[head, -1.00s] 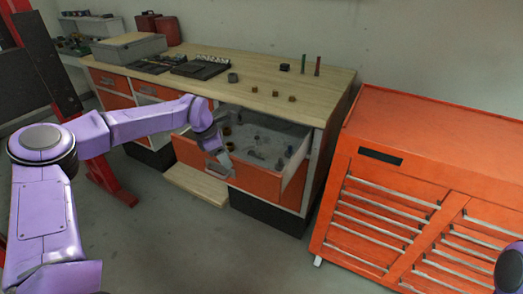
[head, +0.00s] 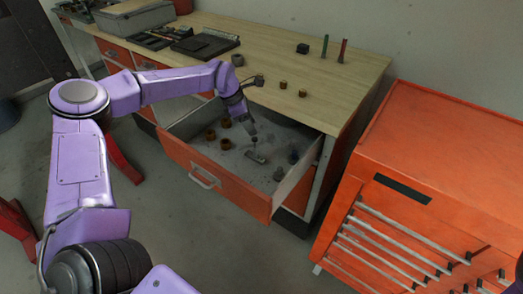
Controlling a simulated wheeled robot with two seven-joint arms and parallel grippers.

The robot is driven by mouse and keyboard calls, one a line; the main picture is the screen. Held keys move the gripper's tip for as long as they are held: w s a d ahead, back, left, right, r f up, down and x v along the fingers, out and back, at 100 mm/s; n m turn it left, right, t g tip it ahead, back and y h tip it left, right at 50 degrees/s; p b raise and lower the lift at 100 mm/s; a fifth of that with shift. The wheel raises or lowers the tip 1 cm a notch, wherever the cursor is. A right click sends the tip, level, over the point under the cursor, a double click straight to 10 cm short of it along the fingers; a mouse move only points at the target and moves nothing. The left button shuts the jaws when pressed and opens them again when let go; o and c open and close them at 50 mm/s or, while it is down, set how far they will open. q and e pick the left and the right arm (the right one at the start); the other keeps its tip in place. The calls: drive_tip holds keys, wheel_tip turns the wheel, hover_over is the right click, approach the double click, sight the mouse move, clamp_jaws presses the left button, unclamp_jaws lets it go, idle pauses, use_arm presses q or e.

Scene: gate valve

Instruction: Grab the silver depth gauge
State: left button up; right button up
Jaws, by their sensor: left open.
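The orange-fronted drawer (head: 238,190) of the workbench stands open. A small silver piece that looks like the depth gauge (head: 257,157) lies on the drawer floor, near its middle. My left gripper (head: 253,141) reaches down into the drawer from above, just behind the silver piece. It is open, and its fingers are small in the picture. I cannot tell whether they touch the piece. My right gripper is not in view.
Several bronze fittings (head: 226,122) lie in the left part of the drawer, and dark parts (head: 279,173) lie to the right. The wooden benchtop (head: 300,70) holds small brass pieces, a black tray (head: 206,46) and two upright rods. An orange tool cabinet (head: 435,150) stands at right.

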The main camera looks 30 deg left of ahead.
sight(253, 139)
use_arm(q)
drive_tip(key=f, duration=0.1)
drive_tip(key=d+f, duration=0.1)
drive_tip(key=f, duration=0.1)
drive_tip(key=shift+d+f+p, duration=0.15)
drive_tip(key=shift+d+p, duration=0.1)
drive_tip(key=shift+p, duration=0.1)
drive_tip(key=x, duration=0.2)
drive_tip(key=p+x, duration=0.1)
drive_tip(key=a+p+x, duration=0.1)
drive_tip(key=x, duration=0.1)
drive_tip(key=shift+s+f, duration=0.25)
drive_tip(key=shift+f, duration=0.3)
drive_tip(key=shift+d, duration=0.1)
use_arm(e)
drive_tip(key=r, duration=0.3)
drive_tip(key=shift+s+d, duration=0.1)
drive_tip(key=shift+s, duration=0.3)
use_arm(q)
clamp_jaws()
